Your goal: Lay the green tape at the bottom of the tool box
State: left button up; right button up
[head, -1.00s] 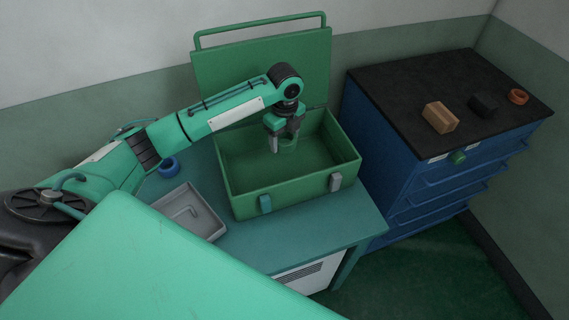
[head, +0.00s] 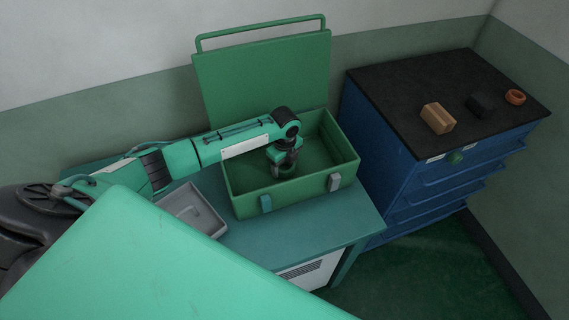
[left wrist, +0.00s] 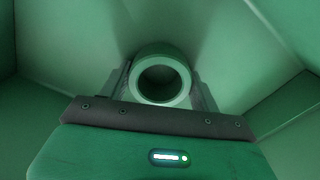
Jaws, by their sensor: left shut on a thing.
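The green tool box (head: 300,199) stands open on the table, its lid (head: 262,82) raised at the back. My left gripper (head: 284,172) is down inside the box, pointing downward. It is shut on the green tape (left wrist: 163,79), a ring seen between the fingers in the left wrist view. In the head view the tape (head: 286,172) is small and partly hidden by the gripper. Box walls surround it in the wrist view. I cannot tell whether the tape touches the bottom. My right gripper is not in view.
A grey tray (head: 192,209) with a small angled tool sits left of the box. To the right, a blue drawer cabinet (head: 395,190) has a tan block (head: 438,118), a black block (head: 481,104) and an orange ring (head: 515,97) on its black top.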

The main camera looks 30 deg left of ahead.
pick_arm(q)
jog(key=shift+f, duration=0.15)
jog(key=o, duration=1)
jog(key=shift+r, duration=0.25)
notch_tip(320, 180, up, 12)
jog(key=b, duration=0.2)
jog(key=shift+b, duration=0.3)
jog(key=shift+f, duration=0.1)
